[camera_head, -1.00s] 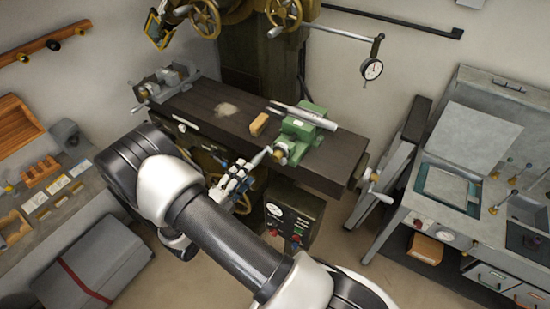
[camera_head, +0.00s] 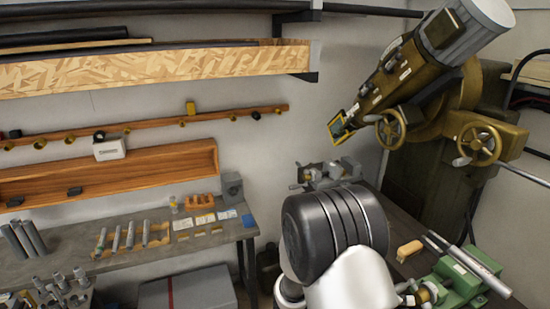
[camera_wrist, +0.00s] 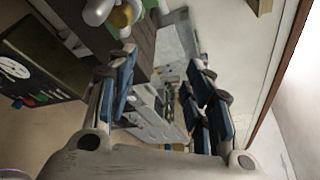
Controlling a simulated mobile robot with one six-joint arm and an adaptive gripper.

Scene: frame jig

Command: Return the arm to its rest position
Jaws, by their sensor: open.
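My gripper (camera_wrist: 162,90) is open in the wrist view, with its two blue-padded fingers apart and nothing between them. Behind the gap, grey bench parts show at a distance. In the head view, my black and white arm (camera_head: 335,225) fills the lower middle, and my gripper is out of sight there. A tan block (camera_head: 409,250) lies on that table beside the vise.
A brown milling machine head (camera_head: 440,65) rises at the right. A grey workbench (camera_head: 70,245) with tools stands at the left, under a wooden rack (camera_head: 120,175). A dark box with a dial (camera_wrist: 40,60) is close to the gripper's left in the wrist view.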

